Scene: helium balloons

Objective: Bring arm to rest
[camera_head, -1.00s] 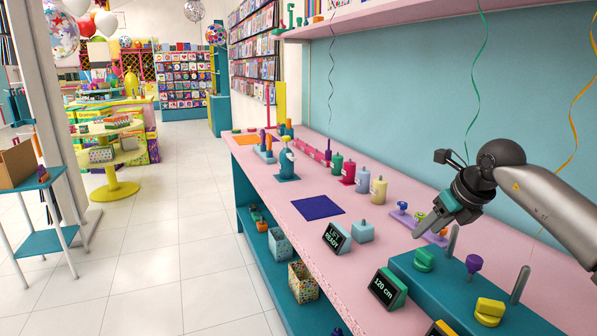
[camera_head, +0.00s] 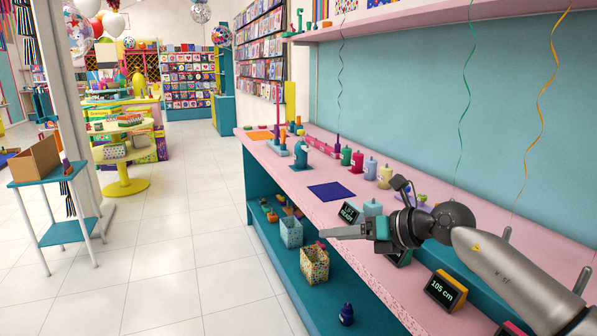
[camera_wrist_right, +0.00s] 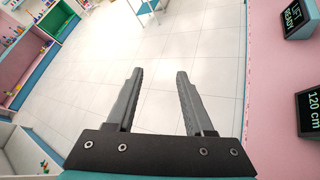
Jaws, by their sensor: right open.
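My right gripper (camera_head: 322,232) reaches in from the right in the head view, its grey fingers pointing left past the front edge of the pink counter (camera_head: 289,178). In the right wrist view my right gripper (camera_wrist_right: 160,75) is open, with nothing between its fingers and the white floor tiles beyond. My right arm (camera_head: 510,265) crosses the near right of the counter and hides part of it. My left gripper is not in view.
A LIFT READY display (camera_wrist_right: 297,17) and a 120 cm display (camera_wrist_right: 311,112) stand on the counter; a 105 cm display (camera_head: 445,291) is nearer. Colored bottles (camera_head: 358,161) stand behind a blue mat (camera_head: 332,191). Patterned bins (camera_head: 315,263) sit below.

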